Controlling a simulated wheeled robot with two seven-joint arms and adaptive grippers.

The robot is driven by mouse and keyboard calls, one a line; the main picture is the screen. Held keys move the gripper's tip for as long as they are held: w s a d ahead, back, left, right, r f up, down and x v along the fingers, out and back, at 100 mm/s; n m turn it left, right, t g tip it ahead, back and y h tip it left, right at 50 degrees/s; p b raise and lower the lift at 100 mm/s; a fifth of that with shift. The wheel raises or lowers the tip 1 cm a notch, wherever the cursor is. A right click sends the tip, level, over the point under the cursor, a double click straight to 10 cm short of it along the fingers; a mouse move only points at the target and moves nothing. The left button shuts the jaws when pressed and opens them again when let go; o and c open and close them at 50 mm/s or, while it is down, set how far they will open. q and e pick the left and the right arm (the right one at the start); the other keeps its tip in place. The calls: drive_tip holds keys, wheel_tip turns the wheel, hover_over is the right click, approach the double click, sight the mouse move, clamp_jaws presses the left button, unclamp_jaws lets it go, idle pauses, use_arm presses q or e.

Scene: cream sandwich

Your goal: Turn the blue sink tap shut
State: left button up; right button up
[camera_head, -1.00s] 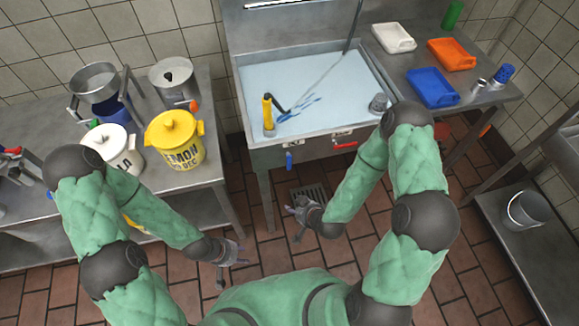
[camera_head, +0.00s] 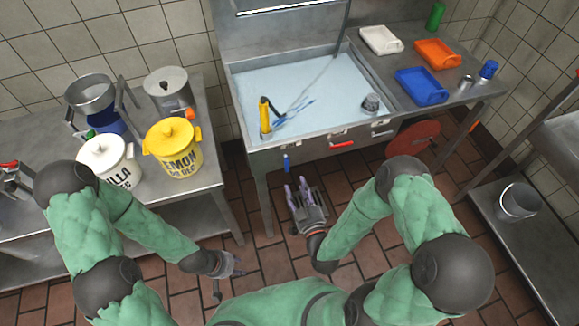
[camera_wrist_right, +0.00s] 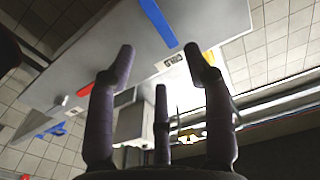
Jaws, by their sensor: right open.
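The blue tap handle (camera_head: 286,163) hangs from the front of the sink (camera_head: 300,148), below its left part. In the right wrist view the blue handle (camera_wrist_right: 158,22) is a flat bar at the top, beside a label reading COLD. My right gripper (camera_head: 300,188) is open and empty, just below and right of the blue handle, its fingers pointing toward the sink front. In the right wrist view its spread fingers (camera_wrist_right: 160,62) stand apart from the handle. My left gripper (camera_head: 230,276) looks open and empty, low over the floor at left.
A red tap handle (camera_head: 342,145) is on the sink front, right of the blue one. A yellow lidded pot (camera_head: 173,150) and a white pot (camera_head: 108,160) stand on the left counter. Blue, orange and white trays are at right. Tiled floor is free before the sink.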

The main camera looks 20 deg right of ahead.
sight(286, 163)
drive_tip(key=w+b, duration=0.1)
drive_tip(key=w, duration=0.8)
drive_tip(key=shift+a+b, duration=0.2)
drive_tip(key=shift+b, duration=0.2)
drive_tip(key=shift+w, duration=0.1)
clamp_jaws()
